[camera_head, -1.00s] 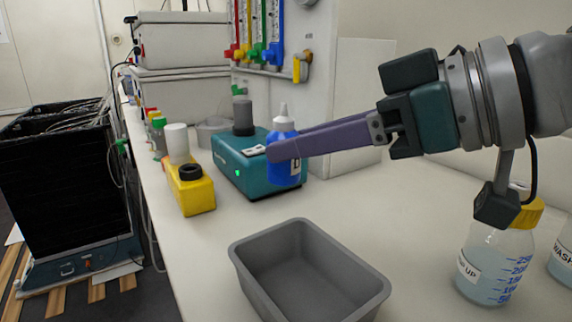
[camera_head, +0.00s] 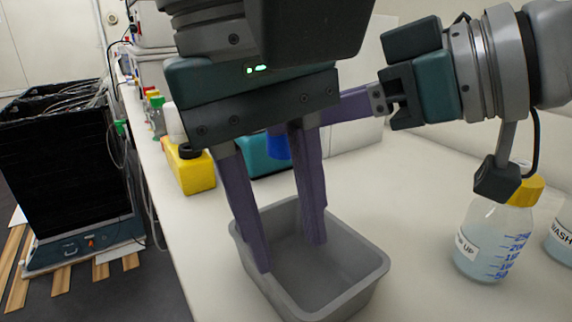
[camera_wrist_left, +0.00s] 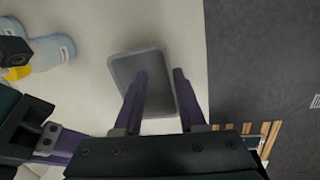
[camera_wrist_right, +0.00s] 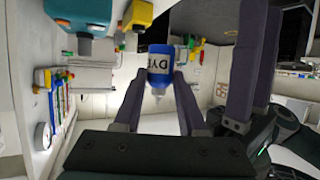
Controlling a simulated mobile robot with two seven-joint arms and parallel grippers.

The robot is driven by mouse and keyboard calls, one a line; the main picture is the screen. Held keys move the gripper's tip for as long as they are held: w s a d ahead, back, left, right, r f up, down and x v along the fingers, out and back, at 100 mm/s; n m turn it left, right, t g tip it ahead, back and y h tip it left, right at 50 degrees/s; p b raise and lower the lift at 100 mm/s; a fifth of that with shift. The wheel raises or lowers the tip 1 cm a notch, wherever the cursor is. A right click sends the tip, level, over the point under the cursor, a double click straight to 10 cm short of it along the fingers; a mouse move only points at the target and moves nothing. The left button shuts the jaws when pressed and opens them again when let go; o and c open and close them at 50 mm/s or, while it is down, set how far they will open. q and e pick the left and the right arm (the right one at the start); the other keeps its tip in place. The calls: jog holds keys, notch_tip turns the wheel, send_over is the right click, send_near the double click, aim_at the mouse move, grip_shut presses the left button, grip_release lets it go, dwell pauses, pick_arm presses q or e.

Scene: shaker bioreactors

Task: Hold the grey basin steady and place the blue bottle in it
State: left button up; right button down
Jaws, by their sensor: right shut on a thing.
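The grey basin (camera_head: 372,276) sits on the bench, empty, and also shows in the left wrist view (camera_wrist_left: 122,69). My left gripper (camera_head: 291,255) points down over it with two purple fingers apart and nothing between them. In the left wrist view one fingertip is over the inside and the other is by the right rim; contact cannot be told. My right gripper (camera_wrist_right: 161,76) is shut on the blue bottle (camera_wrist_right: 159,63), labelled DYE, held above the bench behind the basin. In the head view the left gripper mostly hides the bottle (camera_head: 278,148).
A yellow container (camera_head: 195,172) and a teal device (camera_head: 262,158) stand behind the basin. A yellow-capped bottle (camera_head: 490,240) stands to its right, with another bottle (camera_head: 561,240) at the right edge. The bench's left edge runs close by the basin.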

aim_at(275, 280)
pick_arm(q)
jog(key=f, duration=0.3)
jog(key=w+f+n, duration=0.1)
jog(key=f, duration=0.2)
jog(key=w+a+f+n+y, duration=0.1)
jog(key=f, duration=0.3)
jog(key=shift+c, duration=0.3)
grip_shut()
dwell(1.3)
